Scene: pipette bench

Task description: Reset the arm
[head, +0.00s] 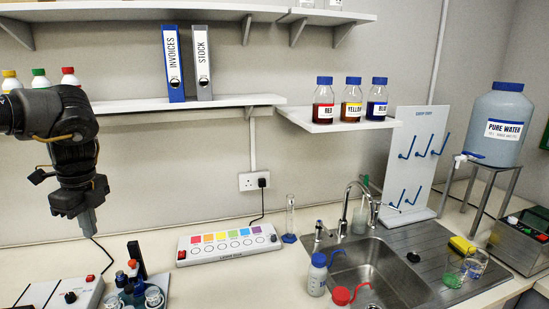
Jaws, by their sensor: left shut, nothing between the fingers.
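My left arm comes in from the left edge, and my left gripper (87,222) points down over the left part of the bench. Its fingers are together with nothing between them. It hangs in the air, above and left of a small group of instruments and jars. My right gripper is not in the head view.
Near the left gripper are a control box (75,294) and glass jars (153,297). A colour-button panel (228,245) lies mid-bench, with a sink (362,268) and wash bottles (317,274) to its right. A shelf (180,103) runs behind the arm. Bench between them is clear.

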